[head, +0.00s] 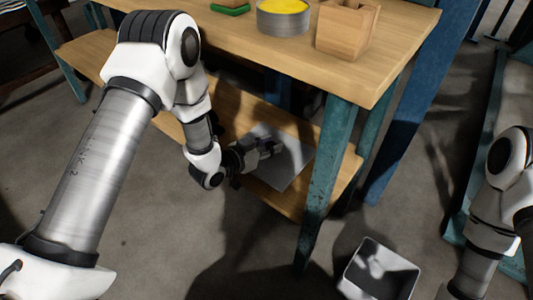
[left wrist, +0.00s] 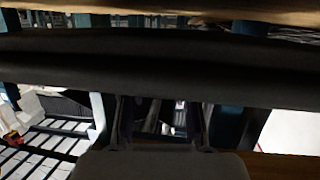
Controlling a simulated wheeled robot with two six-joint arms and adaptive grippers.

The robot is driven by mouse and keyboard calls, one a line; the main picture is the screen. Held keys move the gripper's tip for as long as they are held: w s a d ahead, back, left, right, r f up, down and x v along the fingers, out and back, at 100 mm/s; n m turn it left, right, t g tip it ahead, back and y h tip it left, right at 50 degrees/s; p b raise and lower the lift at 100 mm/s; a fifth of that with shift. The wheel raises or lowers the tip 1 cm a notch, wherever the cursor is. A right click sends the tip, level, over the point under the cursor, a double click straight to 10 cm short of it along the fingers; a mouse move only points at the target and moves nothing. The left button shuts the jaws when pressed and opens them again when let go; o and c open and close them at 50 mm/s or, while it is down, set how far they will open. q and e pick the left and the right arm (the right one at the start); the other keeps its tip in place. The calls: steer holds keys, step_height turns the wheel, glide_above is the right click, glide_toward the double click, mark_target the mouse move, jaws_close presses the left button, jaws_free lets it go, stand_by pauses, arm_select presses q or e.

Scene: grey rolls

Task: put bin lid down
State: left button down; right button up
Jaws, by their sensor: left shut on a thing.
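A flat grey bin lid (head: 290,165) is in the head view, at the lower shelf of the wooden table. My left gripper (head: 268,148) is shut on the lid's near left part. The lid looks tilted, and I cannot tell whether it touches the shelf. In the left wrist view the fingers of my left gripper (left wrist: 162,125) show, but the lid cannot be made out clearly. A small open bin (head: 373,258), light grey, stands on the floor at the lower right. My right arm shows at the right edge; its gripper is out of view.
The table top (head: 290,48) overhangs the lower shelf (head: 258,108). A teal leg (head: 327,170) stands just right of the lid. A wooden box (head: 345,32) and a round tin with yellow contents (head: 283,20) stand on top. The floor around the bin is clear.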

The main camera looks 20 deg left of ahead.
arm_select(q)
step_height(320, 180, down, 3)
steer(key=shift+r+b, duration=0.1)
steer(key=shift+b, duration=0.35)
steer(key=shift+r, duration=0.2)
steer(key=shift+f, duration=0.1)
steer(key=c, duration=0.8)
jaws_free()
steer(key=shift+f, duration=0.1)
steer(key=shift+c, duration=0.2)
